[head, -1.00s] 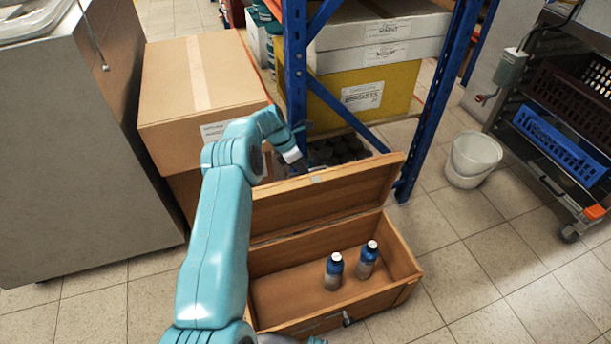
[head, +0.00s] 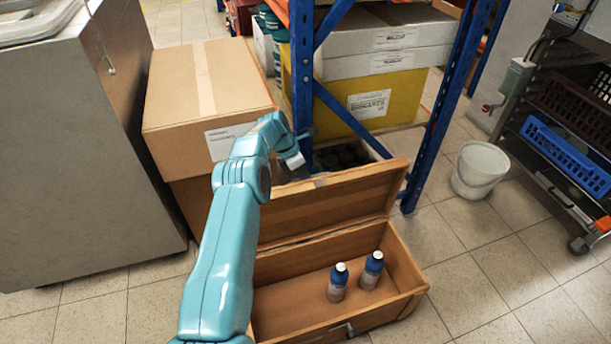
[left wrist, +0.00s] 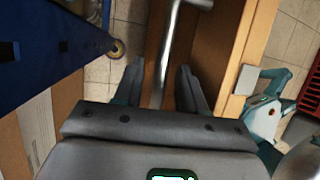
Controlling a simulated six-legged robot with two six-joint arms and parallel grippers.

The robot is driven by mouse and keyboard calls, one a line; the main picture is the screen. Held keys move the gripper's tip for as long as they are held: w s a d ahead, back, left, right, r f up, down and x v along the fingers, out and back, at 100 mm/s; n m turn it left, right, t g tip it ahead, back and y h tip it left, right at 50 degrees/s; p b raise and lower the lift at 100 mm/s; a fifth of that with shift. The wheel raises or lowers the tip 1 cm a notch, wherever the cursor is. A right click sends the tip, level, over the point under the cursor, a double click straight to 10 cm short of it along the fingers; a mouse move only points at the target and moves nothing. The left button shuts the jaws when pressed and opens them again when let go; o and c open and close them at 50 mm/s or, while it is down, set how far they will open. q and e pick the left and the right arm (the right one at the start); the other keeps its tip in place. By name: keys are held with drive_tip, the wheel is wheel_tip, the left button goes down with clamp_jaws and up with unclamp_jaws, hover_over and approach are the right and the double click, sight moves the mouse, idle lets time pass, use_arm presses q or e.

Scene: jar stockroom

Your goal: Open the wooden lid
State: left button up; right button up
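The wooden chest (head: 410,285) stands on the floor with its wooden lid (head: 335,205) raised, standing roughly upright at the back edge. Two bottles with blue tops and white caps, a left one (head: 338,283) and a right one (head: 372,270), stand inside. My left arm reaches over the chest's left side to the lid's top edge; in the head view its fingers are mostly hidden. In the left wrist view my left gripper (left wrist: 162,88) is open, its fingers on either side of a metal bar handle (left wrist: 168,48), with gaps visible. My right gripper is not in view.
Stacked cardboard boxes (head: 205,95) stand left of the lid. A blue rack post (head: 440,110) is close behind the lid's right end. A white bucket (head: 478,168) and a cart with a blue crate (head: 565,155) stand to the right. The floor right of the chest is clear.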

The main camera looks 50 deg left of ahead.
use_arm(q)
drive_tip(key=shift+r, duration=0.35)
drive_tip(key=p+v, duration=0.1)
drive_tip(key=v, duration=0.6)
drive_tip(key=shift+p, duration=0.4)
drive_tip(key=shift+r, duration=0.15)
wheel_tip(320, 180, up, 10)
drive_tip(key=p, duration=1)
